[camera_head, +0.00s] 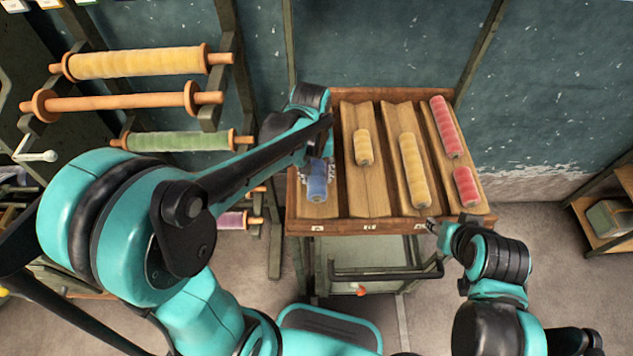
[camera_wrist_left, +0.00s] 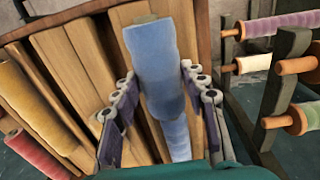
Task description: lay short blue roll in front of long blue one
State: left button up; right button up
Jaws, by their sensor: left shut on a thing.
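The short blue roll (camera_head: 317,184) shows at the front of the leftmost groove of the wooden rack (camera_head: 388,222). My left gripper (camera_head: 318,171) is shut on it, with one finger on each side in the left wrist view (camera_wrist_left: 157,76). There the short roll (camera_wrist_left: 152,45) points toward the rack's front edge. Another blue roll (camera_wrist_left: 178,140), likely the long one, shows beyond it in line; my arm hides it in the head view. I cannot tell whether the short roll touches the groove. My right gripper (camera_head: 433,226) is by the rack's front edge, its jaws unclear.
Yellow rolls, one short (camera_head: 362,147) and one long (camera_head: 414,170), lie in the middle grooves. Red rolls (camera_head: 446,127) lie in the right groove. A spool stand with a large yellow spool (camera_head: 135,63) is at the left. A shelf (camera_head: 606,236) stands at the right.

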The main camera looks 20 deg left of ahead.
aim_at(317, 183)
pick_arm(q)
notch_tip(317, 183, down, 4)
jog(key=shift+w+r+b, duration=0.1)
jog(key=shift+r+b, duration=0.05)
jog(key=shift+b, duration=0.5)
jog(key=shift+r, duration=0.1)
jog(key=shift+f+b, duration=0.3)
jog(key=shift+f, duration=0.15)
jog(key=o, duration=1.2)
jog(key=shift+r, duration=0.1)
